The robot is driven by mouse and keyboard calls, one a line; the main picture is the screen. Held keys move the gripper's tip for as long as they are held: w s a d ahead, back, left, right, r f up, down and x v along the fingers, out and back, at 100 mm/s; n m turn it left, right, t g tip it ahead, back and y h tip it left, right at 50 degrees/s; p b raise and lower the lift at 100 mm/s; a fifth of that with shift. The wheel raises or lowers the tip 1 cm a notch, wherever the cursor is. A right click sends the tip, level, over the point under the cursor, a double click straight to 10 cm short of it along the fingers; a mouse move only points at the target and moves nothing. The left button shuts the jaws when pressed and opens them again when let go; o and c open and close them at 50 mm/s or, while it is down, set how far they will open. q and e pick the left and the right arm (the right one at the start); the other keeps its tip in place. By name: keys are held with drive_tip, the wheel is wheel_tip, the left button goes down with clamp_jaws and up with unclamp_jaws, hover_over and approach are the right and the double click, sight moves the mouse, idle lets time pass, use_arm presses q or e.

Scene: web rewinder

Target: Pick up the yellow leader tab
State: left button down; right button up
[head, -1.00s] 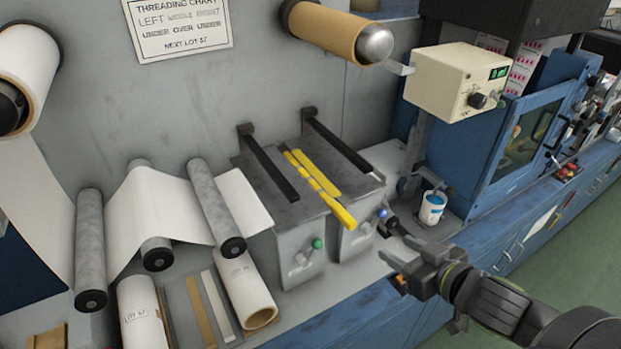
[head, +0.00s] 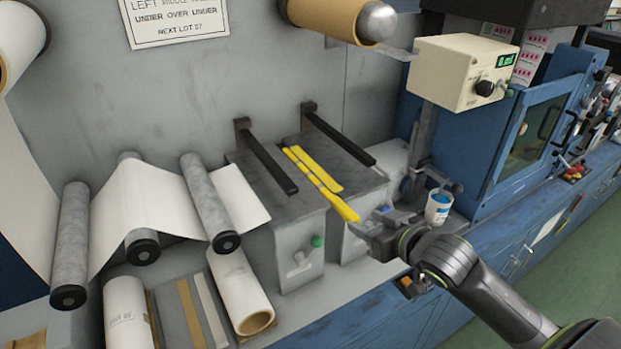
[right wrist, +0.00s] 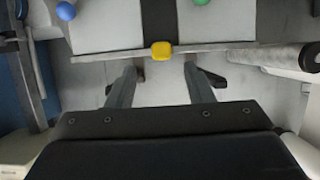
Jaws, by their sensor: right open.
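The yellow leader tab (head: 345,209) is the thick end of a yellow strip hanging over the front edge of the grey splice box. In the right wrist view the yellow tab (right wrist: 162,50) shows as a small block, roughly centred between my fingers and just beyond their tips. My right gripper (head: 366,220) is open and empty, close in front and to the right of the tab, apart from it. Its two fingers also show in the right wrist view (right wrist: 162,74). My left gripper is out of view.
Two dark bars (head: 268,158) jut over the box top. Knobs, one green (head: 317,241), sit on the box front. A white-and-blue cup (head: 438,207) stands right of my gripper. Rollers with white web (head: 150,195) and a paper core (head: 243,290) are at left.

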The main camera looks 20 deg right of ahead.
sight(351, 214)
drive_tip(key=shift+r+p+x, duration=0.15)
drive_tip(key=shift+p+x, duration=0.25)
drive_tip(key=shift+x, duration=0.9)
drive_tip(key=shift+r+p+x, duration=0.1)
drive_tip(key=shift+p+x, duration=0.3)
drive_tip(key=shift+x, duration=0.9)
drive_tip(key=shift+w+a+f, duration=0.2)
drive_tip(key=shift+w, duration=0.2)
drive_tip(key=shift+s, duration=0.1)
clamp_jaws()
